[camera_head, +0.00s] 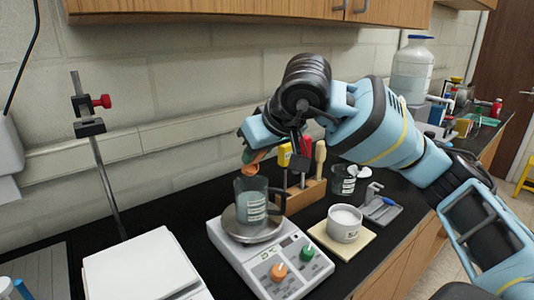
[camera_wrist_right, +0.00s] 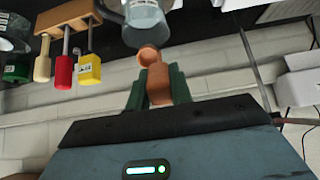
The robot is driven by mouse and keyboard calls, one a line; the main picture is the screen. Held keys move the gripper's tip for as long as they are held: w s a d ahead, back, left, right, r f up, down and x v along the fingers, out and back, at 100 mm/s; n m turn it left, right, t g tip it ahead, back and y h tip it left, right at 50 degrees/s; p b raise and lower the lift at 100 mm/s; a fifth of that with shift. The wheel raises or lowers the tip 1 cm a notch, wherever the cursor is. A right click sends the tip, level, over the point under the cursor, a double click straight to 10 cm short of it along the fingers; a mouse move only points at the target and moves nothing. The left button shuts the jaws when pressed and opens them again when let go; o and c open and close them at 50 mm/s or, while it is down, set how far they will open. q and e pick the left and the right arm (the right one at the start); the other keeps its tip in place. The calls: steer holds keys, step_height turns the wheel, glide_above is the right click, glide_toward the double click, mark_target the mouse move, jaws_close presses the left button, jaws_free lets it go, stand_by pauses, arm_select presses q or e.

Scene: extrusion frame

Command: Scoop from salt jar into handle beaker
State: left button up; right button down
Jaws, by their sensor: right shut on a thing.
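The handle beaker (camera_head: 250,202), clear grey with a white label, stands upright on the round pan of a scale. My right gripper (camera_head: 263,151) is just above its mouth, shut on an orange-brown scoop (camera_head: 249,156). In the right wrist view, the scoop (camera_wrist_right: 150,60) sits between the green fingers (camera_wrist_right: 157,92), its round bowl toward the beaker (camera_wrist_right: 147,24). I cannot tell whether the bowl holds salt. The salt jar (camera_head: 344,226), white and open with white contents, stands on a light board right of the scale. My left gripper is out of view.
The scale (camera_head: 271,262) has an orange and a green knob. A wooden rack (camera_head: 302,194) with coloured-handled tools stands close behind the beaker. Another glass vessel (camera_head: 342,180) is behind the salt jar. A clamp stand (camera_head: 101,160) and white device (camera_head: 140,265) are at left.

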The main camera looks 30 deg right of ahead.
mark_target(243, 167)
steer(key=shift+w+a+r+g, duration=0.1)
steer(key=shift+w+r+g, duration=0.05)
steer(key=shift+r+g, duration=0.25)
steer(key=shift+w+g, duration=0.25)
steer(key=shift+g, duration=0.05)
steer(key=shift+w+a+g, duration=0.1)
steer(key=shift+w+g, duration=0.55)
steer(key=shift+g, duration=0.35)
steer(key=shift+w+a+g+h, duration=0.1)
steer(key=shift+w+g+h, duration=0.2)
steer(key=shift+w+g, duration=0.5)
steer(key=shift+w+r+g, duration=0.3)
steer(key=shift+w+g, duration=0.05)
steer(key=shift+g, duration=0.45)
steer(key=shift+w+r+g+p, duration=0.35)
steer(key=shift+r+g, duration=0.1)
steer(key=shift+g, duration=0.05)
steer(key=shift+a+r, duration=0.1)
steer(key=shift+r, duration=0.85)
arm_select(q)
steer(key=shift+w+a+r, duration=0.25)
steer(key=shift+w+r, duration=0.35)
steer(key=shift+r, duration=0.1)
arm_select(e)
steer(key=shift+r, duration=0.65)
